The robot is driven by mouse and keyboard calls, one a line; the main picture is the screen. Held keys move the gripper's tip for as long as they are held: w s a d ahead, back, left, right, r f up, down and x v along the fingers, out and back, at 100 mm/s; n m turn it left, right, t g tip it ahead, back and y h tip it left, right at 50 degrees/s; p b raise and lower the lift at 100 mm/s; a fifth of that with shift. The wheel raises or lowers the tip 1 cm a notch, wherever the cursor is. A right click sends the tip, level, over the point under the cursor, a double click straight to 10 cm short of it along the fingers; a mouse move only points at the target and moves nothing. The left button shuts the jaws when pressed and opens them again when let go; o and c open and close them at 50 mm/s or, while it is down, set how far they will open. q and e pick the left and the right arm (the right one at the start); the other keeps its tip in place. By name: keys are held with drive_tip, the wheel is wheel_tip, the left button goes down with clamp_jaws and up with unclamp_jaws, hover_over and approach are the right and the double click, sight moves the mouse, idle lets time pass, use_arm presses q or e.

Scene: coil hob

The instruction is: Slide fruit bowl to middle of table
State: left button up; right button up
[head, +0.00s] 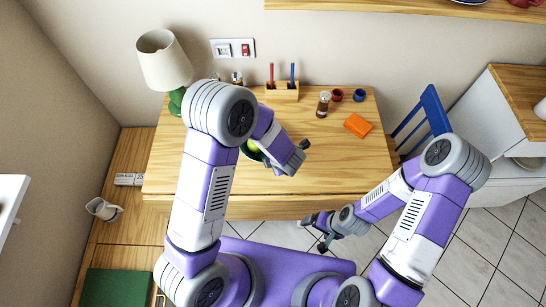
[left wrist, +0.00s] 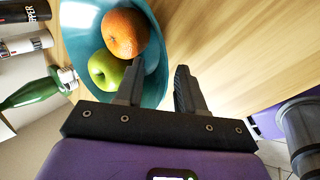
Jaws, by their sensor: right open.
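The teal fruit bowl (left wrist: 157,60) holds an orange (left wrist: 125,33) and a green apple (left wrist: 105,70) in the left wrist view. In the head view my left arm hides most of the bowl; the apple (head: 253,146) and a bit of dark rim show beside it. My left gripper (left wrist: 160,78) is open at the bowl's edge. One finger is over the bowl's inside and the other is outside the rim; contact cannot be told. My right gripper (head: 316,232) is open and empty, in front of the table's near edge.
The wooden table (head: 340,170) is clear at its right front. Along its back stand a lamp (head: 165,60), a pencil holder (head: 282,91), a shaker (head: 323,103) and small cups (head: 359,95). An orange block (head: 358,125) lies at the right. A blue chair (head: 430,110) stands beyond the right edge.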

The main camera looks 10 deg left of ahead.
use_arm(q)
drive_tip(key=p+v, duration=0.2)
drive_tip(key=v, duration=0.5)
drive_tip(key=shift+r+p, duration=0.2)
drive_tip(key=shift+p, duration=0.1)
drive_tip(key=shift+s, duration=0.15)
idle(0.4)
